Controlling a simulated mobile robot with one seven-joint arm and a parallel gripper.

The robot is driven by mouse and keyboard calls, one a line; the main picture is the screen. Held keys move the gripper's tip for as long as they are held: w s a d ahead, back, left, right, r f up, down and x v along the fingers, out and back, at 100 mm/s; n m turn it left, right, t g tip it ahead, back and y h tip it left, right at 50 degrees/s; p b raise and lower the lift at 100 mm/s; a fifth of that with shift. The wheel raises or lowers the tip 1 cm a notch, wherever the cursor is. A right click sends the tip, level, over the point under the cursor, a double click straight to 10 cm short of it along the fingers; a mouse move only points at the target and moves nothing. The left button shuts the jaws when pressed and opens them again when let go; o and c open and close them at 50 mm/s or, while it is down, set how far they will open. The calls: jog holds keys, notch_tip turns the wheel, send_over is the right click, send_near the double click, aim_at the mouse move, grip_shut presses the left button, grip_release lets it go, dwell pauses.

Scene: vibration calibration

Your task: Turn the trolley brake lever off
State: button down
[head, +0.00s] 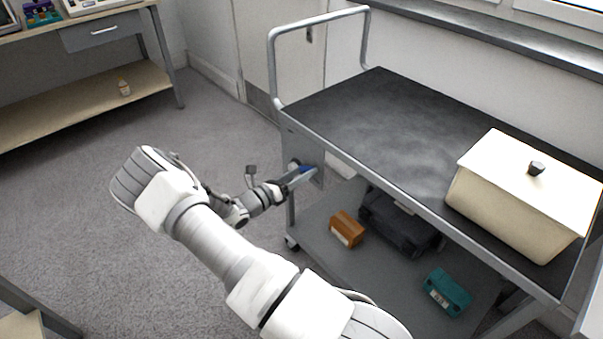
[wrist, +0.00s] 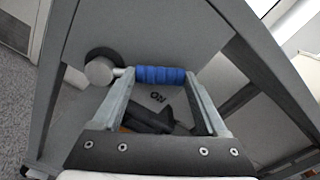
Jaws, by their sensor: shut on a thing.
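The trolley (head: 365,120) has a dark top, a grey frame and a lower shelf. Its brake lever has a blue grip (wrist: 160,75) and a round metal pivot end (wrist: 100,71) on the left in the wrist view. The lever lies roughly level across that view. My gripper (wrist: 162,82) has one finger at each end of the blue grip and is shut on it. In the head view my gripper (head: 306,174) is at the trolley's near left corner, and only a bit of blue shows. Small dark lettering is on the plate below the grip.
A cream lidded box (head: 515,200) stands on the right of the trolley top. An orange-brown box (head: 347,229), a black case (head: 400,225) and a teal box (head: 447,292) lie on the lower shelf. A workbench (head: 100,30) stands at the back left. The carpet between is clear.

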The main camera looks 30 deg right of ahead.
jog(key=shift+w+a+r+n+p, duration=0.1)
jog(key=shift+w+r+n+p, duration=0.3)
jog(key=shift+r+n+p, duration=0.6)
jog(key=w+n+p, duration=0.1)
jog(key=n+p, duration=0.1)
jog(key=n, duration=0.1)
jog(key=shift+w+a+r+n+p, duration=0.15)
jog(key=shift+w+r+n+p, duration=0.15)
jog(key=shift+w+r, duration=0.1)
jog(key=w+n, duration=0.2)
jog(key=n, duration=0.1)
jog(key=shift+a+r+p, duration=0.15)
jog(key=shift+r+p, duration=0.2)
jog(key=shift+p, duration=0.05)
jog(key=shift+w+a+n, duration=0.1)
jog(key=shift+w+n, duration=0.35)
jog(key=shift+n, duration=0.35)
jog(key=shift+w+n, duration=0.45)
jog(key=shift+n, duration=0.35)
grip_release()
jog(key=s+a+p, duration=0.2)
jog(key=a, duration=1.5)
jog(key=shift+s+a, duration=0.15)
jog(key=shift+s, duration=0.05)
jog(key=shift+r, duration=0.1)
